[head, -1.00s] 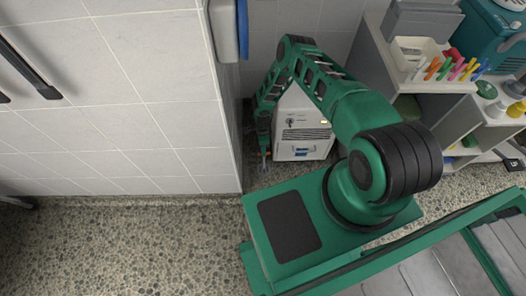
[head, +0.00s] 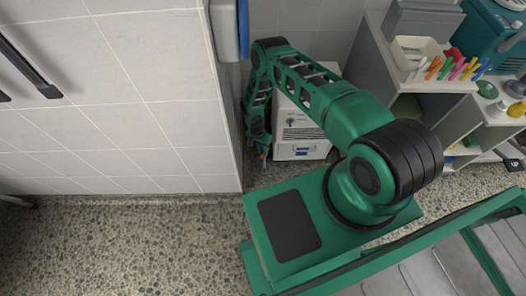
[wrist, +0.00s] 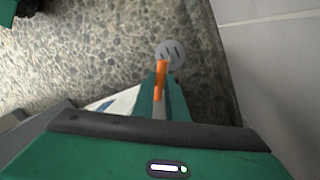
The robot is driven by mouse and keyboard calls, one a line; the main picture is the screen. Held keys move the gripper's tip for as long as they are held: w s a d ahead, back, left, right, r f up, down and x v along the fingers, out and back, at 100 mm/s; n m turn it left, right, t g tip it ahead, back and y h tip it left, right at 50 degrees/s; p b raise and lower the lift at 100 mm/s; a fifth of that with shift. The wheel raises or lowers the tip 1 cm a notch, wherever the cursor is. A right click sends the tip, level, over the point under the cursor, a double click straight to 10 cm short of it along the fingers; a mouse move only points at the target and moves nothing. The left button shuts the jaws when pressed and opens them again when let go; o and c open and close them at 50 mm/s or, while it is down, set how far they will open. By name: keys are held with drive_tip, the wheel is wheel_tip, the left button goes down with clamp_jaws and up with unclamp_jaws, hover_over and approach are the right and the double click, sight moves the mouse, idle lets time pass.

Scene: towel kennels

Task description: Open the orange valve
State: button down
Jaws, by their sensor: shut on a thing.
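The orange valve shows in the wrist view as a narrow orange handle (wrist: 160,75) running up the middle of the picture. My gripper (wrist: 159,90) is shut on this handle, with the green fingers on both sides of its lower part.
A round grey slotted disc (wrist: 171,53) shows just beyond the handle. A tiled wall (wrist: 270,55) runs close on the right there. The white box (head: 305,140) stands right of my gripper; a grey shelf unit (head: 372,75) is farther right. Pebbled floor (head: 130,245) is clear at front left.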

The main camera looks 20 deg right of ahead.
drive_tip(key=shift+w+n, duration=0.2)
drive_tip(key=shift+n, duration=0.9)
drive_tip(key=c, duration=2)
unclamp_jaws()
drive_tip(key=shift+o, duration=1.2)
drive_tip(key=shift+s, duration=0.1)
